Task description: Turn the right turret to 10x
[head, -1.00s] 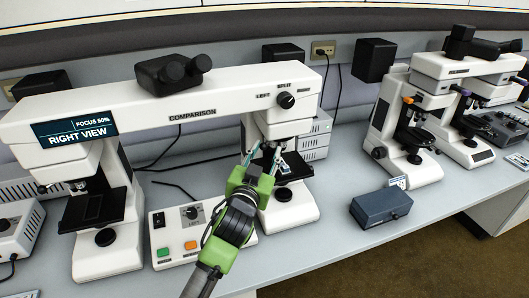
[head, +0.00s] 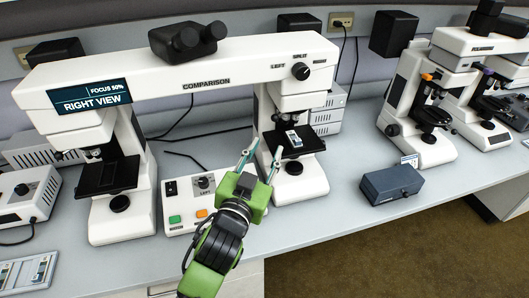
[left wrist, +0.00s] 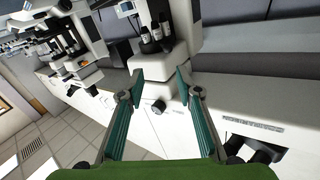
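The white comparison microscope (head: 235,77) has a left and a right stand. The right turret (head: 290,117) sits under the right head, small and dark in the head view. In the left wrist view its black objectives (left wrist: 157,36) with white labels hang beyond the fingertips. My left gripper (head: 264,151) is open and empty, in front of and below the right stage (head: 302,145). In the left wrist view the two teal fingers (left wrist: 160,86) are well apart, with nothing between them. The fingers stand clear of the turret. My right gripper is not in view.
A slide lies on the right stage. A control box (head: 192,207) with green and orange buttons stands left of my gripper. A blue-grey box (head: 392,184) and other microscopes (head: 425,112) stand to the right. A display panel (head: 80,98) reads RIGHT VIEW, FOCUS 50%.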

